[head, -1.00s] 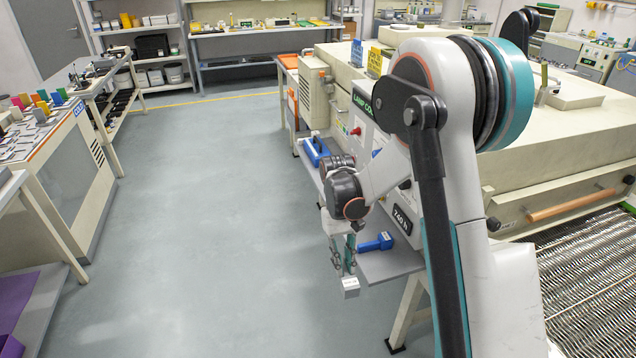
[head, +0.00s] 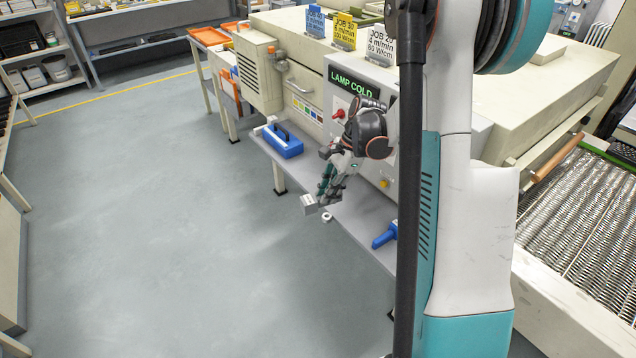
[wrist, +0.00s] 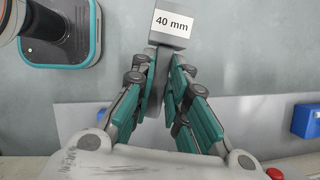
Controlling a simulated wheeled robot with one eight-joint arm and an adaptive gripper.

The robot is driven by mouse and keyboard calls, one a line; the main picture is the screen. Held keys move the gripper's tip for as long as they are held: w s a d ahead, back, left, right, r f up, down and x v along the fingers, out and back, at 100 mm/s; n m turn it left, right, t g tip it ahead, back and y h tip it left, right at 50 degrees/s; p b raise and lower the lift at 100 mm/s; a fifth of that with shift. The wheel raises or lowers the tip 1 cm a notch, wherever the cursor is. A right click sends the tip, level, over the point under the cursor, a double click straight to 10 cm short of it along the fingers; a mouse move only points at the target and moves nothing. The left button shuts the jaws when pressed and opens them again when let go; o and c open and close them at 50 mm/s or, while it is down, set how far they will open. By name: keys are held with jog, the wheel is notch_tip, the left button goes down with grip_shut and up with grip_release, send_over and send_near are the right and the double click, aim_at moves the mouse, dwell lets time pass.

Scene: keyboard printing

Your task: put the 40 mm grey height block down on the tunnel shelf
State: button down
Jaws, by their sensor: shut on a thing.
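The grey height block (head: 309,204), with a white label, is held in my gripper (head: 322,193) at the front edge of the tunnel shelf (head: 352,212). In the wrist view the block (wrist: 172,30) reads "40 mm" and sits at the tips of my gripper (wrist: 164,62), which is shut on it. In that view the block shows against the floor, beyond the edge of the shelf (wrist: 262,118). The block looks tilted in the head view. I cannot tell its exact height above the shelf.
A blue case (head: 283,141) stands on the shelf's left part. The lamp panel (head: 355,90) rises behind. Bare shelf shows between case and tool.

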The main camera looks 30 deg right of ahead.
jog(key=s+d+r+m+t+h, duration=0.2)
jog(key=d+m, duration=0.5)
jog(key=s+d+r+m+t+h, duration=0.2)
jog(key=s+d+m, duration=0.1)
jog(key=d+m, duration=0.45)
jog(key=b, duration=0.8)
send_near(367, 226)
jog(key=shift+m, duration=0.45)
jog(key=x, duration=0.5)
jog(key=shift+w, duration=0.15)
jog(key=shift+r, duration=0.1)
jog(key=c, duration=1.6)
grip_release()
jog(key=p+v, duration=0.4)
jog(key=v, duration=0.8)
jog(key=shift+w+a+r+p, duration=0.1)
jog(key=shift+a+r+p, duration=0.05)
jog(key=shift+p, duration=0.2)
